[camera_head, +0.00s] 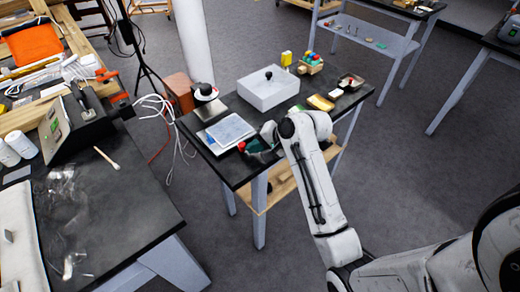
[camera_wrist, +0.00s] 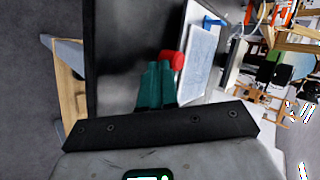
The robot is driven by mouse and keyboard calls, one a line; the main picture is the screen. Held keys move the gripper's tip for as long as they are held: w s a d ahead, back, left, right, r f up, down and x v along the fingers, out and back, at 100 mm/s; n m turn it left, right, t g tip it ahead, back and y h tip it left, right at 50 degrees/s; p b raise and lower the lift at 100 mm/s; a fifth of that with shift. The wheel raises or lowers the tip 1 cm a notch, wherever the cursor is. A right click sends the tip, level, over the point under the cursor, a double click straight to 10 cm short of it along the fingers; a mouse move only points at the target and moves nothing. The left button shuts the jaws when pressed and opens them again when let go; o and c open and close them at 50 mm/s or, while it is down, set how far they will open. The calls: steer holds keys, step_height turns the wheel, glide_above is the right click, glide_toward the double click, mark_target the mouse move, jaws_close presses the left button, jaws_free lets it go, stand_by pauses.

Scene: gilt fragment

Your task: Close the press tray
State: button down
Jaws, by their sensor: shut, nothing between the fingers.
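The press tray appears to be the flat pale blue-grey panel (camera_head: 228,130) in a light frame near the left front edge of the small black table. The panel also shows in the wrist view (camera_wrist: 198,62), right of my fingers. A red knob (camera_head: 241,146) sits at its near corner and shows in the wrist view (camera_wrist: 173,60). My gripper (camera_head: 254,146) is low over the table's front edge, right beside the red knob. In the wrist view, its teal fingers (camera_wrist: 157,68) are together and empty, with the knob just right of their tips. Whether they touch it is unclear.
On the small table (camera_head: 262,122) stand a light box with a black knob (camera_head: 268,88), a yellow item (camera_head: 287,59), a rack of coloured bottles (camera_head: 311,63) and a small dark tray (camera_head: 350,82). A cluttered dark bench (camera_head: 130,215) is at left. Open floor lies between them.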

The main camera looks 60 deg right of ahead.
mark_target(232, 134)
steer(key=w, duration=0.2)
steer(key=w+d, duration=0.1)
steer(key=w, duration=0.2)
steer(key=w+d, duration=0.1)
steer(key=w, duration=0.2)
steer(key=shift+d, duration=0.1)
steer(key=shift+w+r, duration=0.1)
steer(key=shift+r, duration=0.05)
steer(key=shift+p, duration=0.35)
